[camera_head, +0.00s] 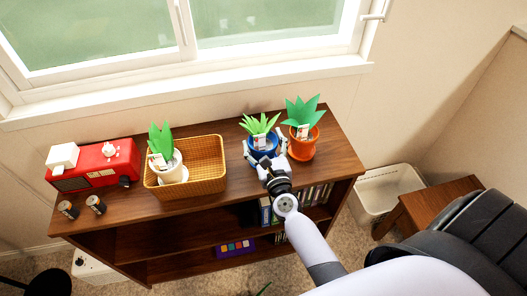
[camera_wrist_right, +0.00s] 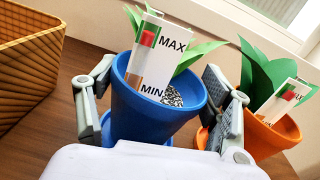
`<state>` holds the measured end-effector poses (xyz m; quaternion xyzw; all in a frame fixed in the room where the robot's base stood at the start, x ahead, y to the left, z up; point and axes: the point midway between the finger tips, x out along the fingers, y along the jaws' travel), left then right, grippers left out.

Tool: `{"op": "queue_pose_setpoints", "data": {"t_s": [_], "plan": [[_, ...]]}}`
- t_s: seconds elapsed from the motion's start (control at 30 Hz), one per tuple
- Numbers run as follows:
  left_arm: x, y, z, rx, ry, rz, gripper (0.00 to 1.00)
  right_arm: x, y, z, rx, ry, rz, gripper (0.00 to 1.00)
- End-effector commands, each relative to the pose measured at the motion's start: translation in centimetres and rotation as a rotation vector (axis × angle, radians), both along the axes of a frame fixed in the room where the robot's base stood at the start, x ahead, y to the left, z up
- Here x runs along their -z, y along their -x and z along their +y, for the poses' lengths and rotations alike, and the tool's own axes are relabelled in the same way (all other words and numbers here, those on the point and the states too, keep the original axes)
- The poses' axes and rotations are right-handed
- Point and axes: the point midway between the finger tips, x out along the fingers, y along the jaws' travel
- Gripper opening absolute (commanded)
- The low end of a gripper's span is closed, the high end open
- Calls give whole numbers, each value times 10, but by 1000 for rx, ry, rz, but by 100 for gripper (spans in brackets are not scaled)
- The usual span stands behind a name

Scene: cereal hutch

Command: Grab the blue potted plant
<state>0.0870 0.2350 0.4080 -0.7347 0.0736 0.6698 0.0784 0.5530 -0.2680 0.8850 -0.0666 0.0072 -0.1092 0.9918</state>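The blue potted plant (camera_head: 263,147) stands upright on top of the brown shelf unit, with spiky green leaves and a white tag. In the wrist view its blue pot (camera_wrist_right: 155,108) fills the middle, with a MAX/MIN label stuck in it. My right gripper (camera_head: 264,150) reaches it from the front. Its fingers (camera_wrist_right: 160,85) stand on either side of the pot, close to the rim; they look open around it, and firm contact is not clear. The pot's lower front is hidden behind my white gripper body. My left gripper is not in view.
An orange potted plant (camera_head: 302,146) stands close on the right, near my right finger. A wicker basket (camera_head: 207,185) holding a white-potted plant (camera_head: 168,168) is to the left. Farther left are a red appliance (camera_head: 90,167) and two small dark cylinders. A window is behind.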

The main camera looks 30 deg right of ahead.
Motion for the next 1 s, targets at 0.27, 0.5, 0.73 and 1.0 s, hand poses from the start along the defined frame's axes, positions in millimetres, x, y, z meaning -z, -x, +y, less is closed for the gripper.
{"op": "queue_pose_setpoints", "data": {"t_s": [0.27,0.5,0.73,1.0], "plan": [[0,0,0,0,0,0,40,1,0,1,-2,-1,1,51],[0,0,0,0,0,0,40,1,0,1,-3,-1,1,35],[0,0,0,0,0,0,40,-1,0,1,-2,-1,-1,28],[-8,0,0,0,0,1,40,-10,0,1,-1,-1,-2,28]]}}
